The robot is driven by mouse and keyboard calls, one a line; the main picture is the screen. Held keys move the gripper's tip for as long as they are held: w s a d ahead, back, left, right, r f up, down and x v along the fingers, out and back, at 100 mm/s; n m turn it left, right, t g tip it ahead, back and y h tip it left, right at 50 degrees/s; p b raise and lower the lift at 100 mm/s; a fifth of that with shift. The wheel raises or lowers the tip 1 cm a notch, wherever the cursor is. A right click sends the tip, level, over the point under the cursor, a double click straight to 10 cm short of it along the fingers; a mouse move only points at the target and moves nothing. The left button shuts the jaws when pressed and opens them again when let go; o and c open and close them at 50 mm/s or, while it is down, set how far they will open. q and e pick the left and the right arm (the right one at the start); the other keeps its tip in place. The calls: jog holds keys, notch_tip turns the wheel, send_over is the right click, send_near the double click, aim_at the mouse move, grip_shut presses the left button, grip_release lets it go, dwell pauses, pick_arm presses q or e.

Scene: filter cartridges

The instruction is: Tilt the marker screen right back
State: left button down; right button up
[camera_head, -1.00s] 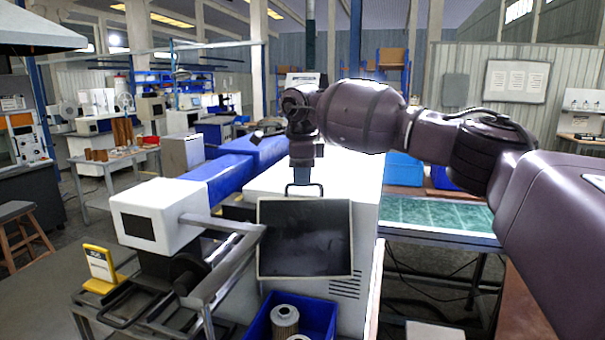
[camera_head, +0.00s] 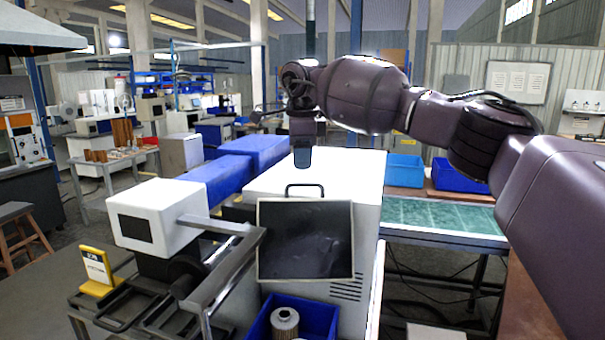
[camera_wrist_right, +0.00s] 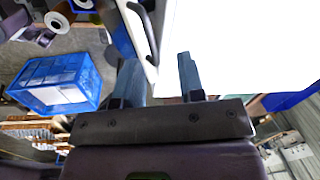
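The marker screen (camera_head: 305,240) is a dark, pale-edged panel at the front of a white cabinet (camera_head: 330,172). It stands close to upright in the head view; its exact tilt is hard to judge. A black loop handle (camera_head: 305,188) rises from its top edge. My right gripper (camera_head: 302,158) points down just above and beyond the handle, apart from it. In the right wrist view the right gripper (camera_wrist_right: 162,75) has its fingers spread with nothing between them, and the handle (camera_wrist_right: 147,30) lies beyond the left finger. My left gripper is not in view.
A blue bin (camera_head: 270,328) with a filter cartridge (camera_head: 285,322) stands below the screen. A white box with a bracket arm (camera_head: 225,275) is at left, near a yellow stand (camera_head: 98,268). A green-topped table (camera_head: 440,215) is at right.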

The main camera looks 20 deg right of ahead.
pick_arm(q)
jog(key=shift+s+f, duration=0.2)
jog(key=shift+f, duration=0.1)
pick_arm(e)
jog(key=r, duration=0.5)
jog(key=shift+s+a+r, duration=0.1)
jog(key=shift+s+r, duration=0.3)
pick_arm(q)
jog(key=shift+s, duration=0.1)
